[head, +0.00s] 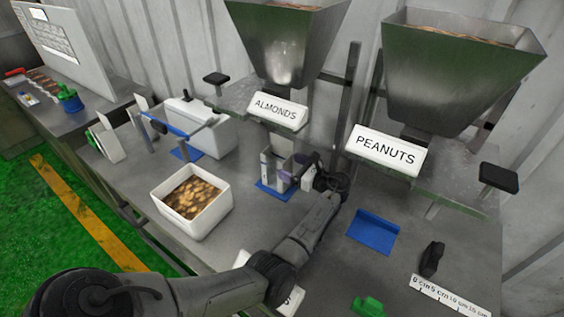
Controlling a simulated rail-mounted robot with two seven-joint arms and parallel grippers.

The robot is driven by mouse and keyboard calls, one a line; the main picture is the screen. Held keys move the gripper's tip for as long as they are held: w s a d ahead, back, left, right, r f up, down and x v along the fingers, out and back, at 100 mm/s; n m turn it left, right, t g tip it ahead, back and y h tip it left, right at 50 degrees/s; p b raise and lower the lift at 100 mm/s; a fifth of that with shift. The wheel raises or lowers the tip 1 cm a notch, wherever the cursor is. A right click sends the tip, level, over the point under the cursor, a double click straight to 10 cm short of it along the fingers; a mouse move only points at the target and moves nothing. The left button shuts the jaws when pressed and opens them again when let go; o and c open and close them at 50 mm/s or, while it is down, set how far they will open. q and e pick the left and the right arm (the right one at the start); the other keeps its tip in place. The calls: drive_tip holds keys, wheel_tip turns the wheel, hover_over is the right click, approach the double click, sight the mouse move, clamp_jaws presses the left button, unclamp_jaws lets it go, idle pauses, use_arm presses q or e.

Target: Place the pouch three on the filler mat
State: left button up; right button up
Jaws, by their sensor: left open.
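A pale upright pouch (267,163) stands on a small blue mat (266,193) below the ALMONDS hopper. I cannot read a number on it. A second blue mat (372,234) lies bare below the PEANUTS hopper. The pictures do not show which mat is the filler mat. My left gripper (292,174) is open, its fingers pointing left, close at the right side of the pouch. Its fingers partly hide the pouch, and I cannot tell whether they touch it. My right gripper is not in view.
A white bin of nuts (191,202) stands left of my forearm. A white sealer-like machine (201,130) with a blue mat before it is behind. The hoppers (458,75) overhang the bench. A black object (432,259), ruler strip (449,296) and green item (368,307) lie at right.

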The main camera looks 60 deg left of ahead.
use_arm(q)
drive_tip(key=v, duration=0.7)
idle(0.4)
drive_tip(key=d+r+n+t+h+p, duration=0.25)
drive_tip(key=d+r+n+t, duration=0.4)
drive_tip(key=t, duration=0.75)
drive_tip(key=s+d+f+n+t+h, duration=0.1)
drive_tip(key=s+d+f+t+h, duration=0.15)
drive_tip(key=s+d+h, duration=0.45)
drive_tip(key=s+d+f+n+t+h, duration=0.15)
drive_tip(key=s+d+f+h, duration=0.25)
drive_tip(key=s+d, duration=0.7)
drive_tip(key=s+d+f+n+g+h+p, duration=0.1)
drive_tip(key=s+f+g, duration=0.2)
drive_tip(key=s, duration=0.5)
drive_tip(key=s+f+n+g+h+p, duration=0.1)
drive_tip(key=s+f+g+h+p, duration=0.1)
drive_tip(key=s+f+g, duration=0.2)
drive_tip(key=s+f, duration=0.2)
drive_tip(key=s, duration=0.2)
drive_tip(key=shift+d, duration=0.4)
